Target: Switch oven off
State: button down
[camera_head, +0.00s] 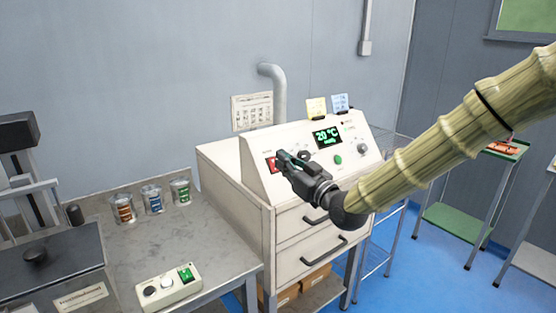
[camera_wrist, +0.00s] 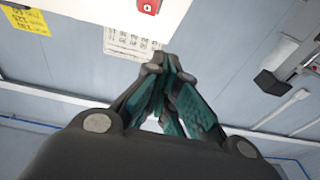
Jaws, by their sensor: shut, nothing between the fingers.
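The oven (camera_head: 225,172) is a cream cabinet with a sloped control panel and two drawers with black handles. Its panel has a display (camera_head: 326,136) with green text that reads 20 °C, a green button (camera_head: 338,160), a grey knob (camera_head: 362,149) and a red switch (camera_head: 271,164) at the left end. My gripper (camera_head: 281,156) is shut and empty, with its fingertips at the red switch and partly covering it. I cannot tell whether they touch. In the wrist view my gripper (camera_wrist: 163,62) points up the picture, and a red part (camera_wrist: 147,6) shows at the top edge.
A grey worktop (camera_head: 215,245) at the left holds several small cans (camera_head: 153,199) and a control box (camera_head: 168,287) with buttons. Yellow and blue notes (camera_head: 317,107) stand on the oven's top edge. A pipe (camera_head: 277,90) rises behind it.

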jog(key=s+d+f+m+g+h, duration=0.25)
jog(key=s+f, duration=0.35)
jog(key=f, duration=0.7)
jog(key=s+d+f+m+g+h, duration=0.15)
jog(key=s+d+f, duration=0.3)
jog(key=f, duration=0.85)
jog(key=s+d+f+m+g+h, duration=0.1)
jog(key=s+d+f+g+h, duration=0.35)
jog(key=f, duration=0.85)
jog(key=s+d+f+m+g+h, duration=0.1)
jog(key=s+d+f+g, duration=0.1)
jog(key=s+f, duration=0.4)
jog(key=s+d+f+m+g+h, duration=0.1)
jog(key=s+d+f, duration=0.4)
jog(key=s, duration=1.1)
jog(key=s+d+f+m+g+h, duration=0.1)
jog(key=s+d+f+g, duration=0.2)
jog(key=s+f, duration=0.5)
jog(key=s+g, duration=0.1)
jog(key=s, duration=0.3)
jog(key=shift+d+f, duration=0.15)
jog(key=shift+f, duration=0.05)
jog(key=shift+s+h, duration=0.1)
jog(key=shift+h, duration=0.15)
